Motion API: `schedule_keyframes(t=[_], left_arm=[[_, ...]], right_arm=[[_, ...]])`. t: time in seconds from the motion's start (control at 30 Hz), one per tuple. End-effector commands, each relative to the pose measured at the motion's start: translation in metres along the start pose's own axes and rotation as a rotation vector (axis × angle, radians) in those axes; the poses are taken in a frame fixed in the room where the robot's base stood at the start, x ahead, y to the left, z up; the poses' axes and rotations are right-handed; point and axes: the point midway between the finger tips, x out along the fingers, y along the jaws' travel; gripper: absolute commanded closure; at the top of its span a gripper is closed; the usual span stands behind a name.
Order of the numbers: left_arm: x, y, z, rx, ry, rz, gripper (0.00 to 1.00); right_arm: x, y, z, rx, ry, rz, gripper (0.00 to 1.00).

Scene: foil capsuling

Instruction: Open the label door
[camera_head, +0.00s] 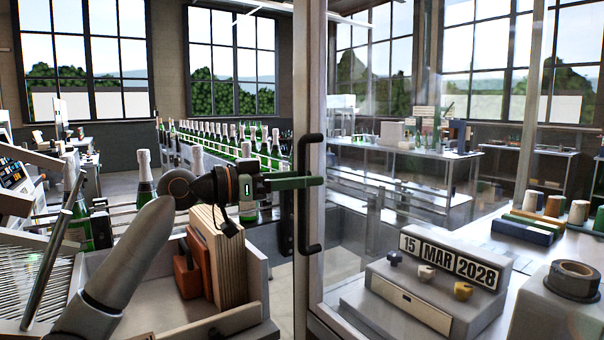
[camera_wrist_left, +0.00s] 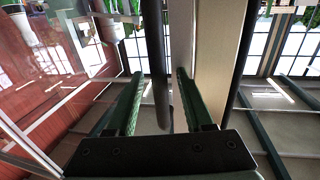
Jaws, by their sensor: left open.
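The label door (camera_head: 365,215) is a large clear pane with a pale upright frame edge (camera_head: 308,60) in the middle of the head view. A black upright bar handle (camera_head: 312,232) is fixed to that edge. My left gripper (camera_head: 316,182) reaches in from the left at the handle's mid-height, its green fingers level. In the left wrist view, the dark handle bar (camera_wrist_left: 159,60) runs between the two open green fingers, with a visible gap on each side. I cannot tell whether the door is fully closed. My right gripper is not in view.
Behind the pane stand a date block (camera_head: 450,258) reading 15 MAR 2028 and a dark roll (camera_head: 574,280). Left of the door, a pale bin (camera_head: 255,270) holds boards and brown pieces below my arm. Green bottles (camera_head: 245,148) stand in rows behind.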

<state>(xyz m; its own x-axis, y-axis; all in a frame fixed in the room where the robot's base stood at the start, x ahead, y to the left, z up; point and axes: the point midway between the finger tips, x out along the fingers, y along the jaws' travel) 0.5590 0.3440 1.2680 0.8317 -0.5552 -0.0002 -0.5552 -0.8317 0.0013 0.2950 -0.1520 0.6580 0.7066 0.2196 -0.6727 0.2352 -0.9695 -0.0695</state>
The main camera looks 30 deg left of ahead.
Motion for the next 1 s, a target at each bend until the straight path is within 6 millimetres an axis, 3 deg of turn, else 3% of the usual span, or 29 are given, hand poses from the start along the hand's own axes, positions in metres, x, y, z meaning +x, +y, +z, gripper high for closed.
schedule_keyframes(t=[0.27, 0.7, 1.0], left_arm=[[0.0011, 0.0001, 0.0004, 0.000, 0.000, 0.000, 0.50], [0.0008, 0.0001, 0.0003, 0.000, 0.000, 0.000, 1.00], [0.0008, 0.0001, 0.0004, 0.000, 0.000, 0.000, 1.00]], right_arm=[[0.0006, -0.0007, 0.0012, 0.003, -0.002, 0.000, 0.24], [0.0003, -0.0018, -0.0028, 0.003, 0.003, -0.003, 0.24], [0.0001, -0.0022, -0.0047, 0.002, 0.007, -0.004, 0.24]])
